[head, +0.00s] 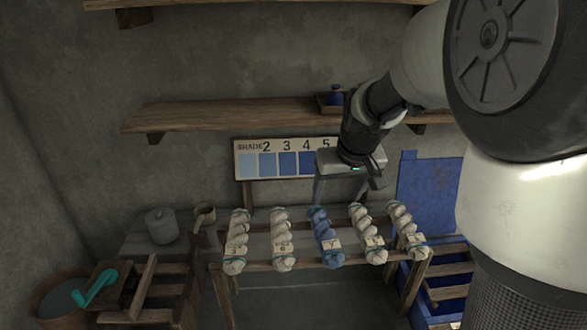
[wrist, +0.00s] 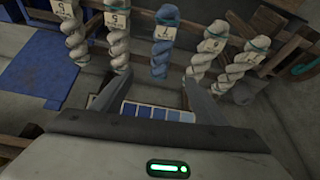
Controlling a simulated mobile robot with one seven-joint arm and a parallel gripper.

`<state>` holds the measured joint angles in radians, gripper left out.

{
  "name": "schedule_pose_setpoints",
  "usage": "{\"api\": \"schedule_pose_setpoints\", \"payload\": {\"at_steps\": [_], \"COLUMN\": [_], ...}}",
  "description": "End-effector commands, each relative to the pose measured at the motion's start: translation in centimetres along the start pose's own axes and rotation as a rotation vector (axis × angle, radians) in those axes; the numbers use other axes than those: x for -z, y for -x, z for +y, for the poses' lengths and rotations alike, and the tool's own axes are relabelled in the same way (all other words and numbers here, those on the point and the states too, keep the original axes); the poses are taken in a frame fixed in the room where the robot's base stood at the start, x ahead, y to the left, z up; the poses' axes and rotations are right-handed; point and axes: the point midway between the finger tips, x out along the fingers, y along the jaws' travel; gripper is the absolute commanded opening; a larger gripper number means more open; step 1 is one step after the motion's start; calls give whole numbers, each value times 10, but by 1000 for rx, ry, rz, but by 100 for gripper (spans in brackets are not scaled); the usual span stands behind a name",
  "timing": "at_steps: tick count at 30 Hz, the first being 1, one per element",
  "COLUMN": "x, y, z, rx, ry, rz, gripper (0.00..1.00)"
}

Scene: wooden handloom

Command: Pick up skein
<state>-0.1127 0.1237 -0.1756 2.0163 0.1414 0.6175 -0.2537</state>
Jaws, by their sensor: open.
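Several twisted skeins hang in a row over a wooden rack, each with a small pale tag. The middle one is a blue skein (head: 324,238); it shows in the wrist view (wrist: 164,48) beyond and between my fingers. The others are cream: a far-left skein (head: 237,243), a second skein (head: 282,240), a fourth skein (head: 367,234) and a far-right skein (head: 406,230). My gripper (head: 345,197) is open and empty, above and behind the row by the wall. In the wrist view my gripper (wrist: 199,95) has its two fingers apart, with nothing between them.
A shade board (head: 285,160) with blue swatches is on the wall behind my gripper. A shelf (head: 230,113) runs above it. A grey lidded pot (head: 161,225) and a ladle stand left. A blue panel (head: 425,195) is right, and a tub (head: 60,300) is at lower left.

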Motion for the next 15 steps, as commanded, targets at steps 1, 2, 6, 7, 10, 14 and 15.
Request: {"api": "schedule_pose_setpoints", "payload": {"at_steps": [1, 2, 6, 7, 10, 14, 15], "x": [0, 0, -2, -2, -2, -2, -3], "y": [-6, -10, -36, -43, -65, -92, -100], "z": [0, 0, 0, 0, 0, 0, 0], "rx": [-1, -1, -1, -1, -1, -1, -1], "ry": [1, 2, 0, 2, 1, 1, 0], "rz": [-4, -5, -8, -8, -8, -7, -7], "gripper": [67, 67, 67, 67, 67, 67, 67]}}
